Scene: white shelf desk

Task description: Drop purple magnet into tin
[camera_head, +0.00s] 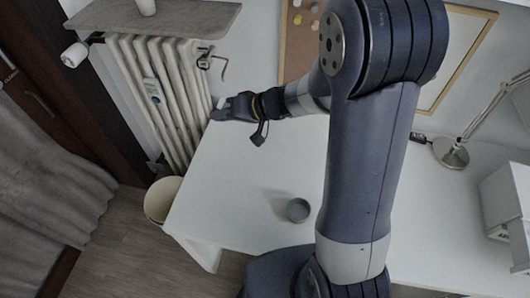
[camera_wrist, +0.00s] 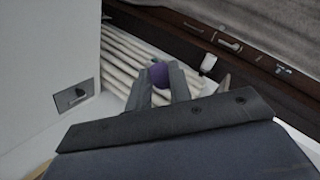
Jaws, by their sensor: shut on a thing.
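My gripper (camera_head: 233,108) is at the desk's far left corner, near the radiator, with the arm stretched out above the desk. In the wrist view my gripper (camera_wrist: 161,86) is shut on the purple magnet (camera_wrist: 159,75), which shows between the fingertips. The magnet cannot be made out in the head view. The tin (camera_head: 298,210) is a small round grey container standing on the white desk, near its front edge, well apart from the gripper. The tin is not seen in the wrist view.
The white desk (camera_head: 235,180) is mostly clear. A radiator (camera_head: 165,85) stands behind its left end, with a cream bin (camera_head: 160,198) on the floor beside it. A lamp (camera_head: 451,152) and a white drawer unit (camera_head: 508,215) are on the right. A cork board (camera_head: 298,45) hangs behind.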

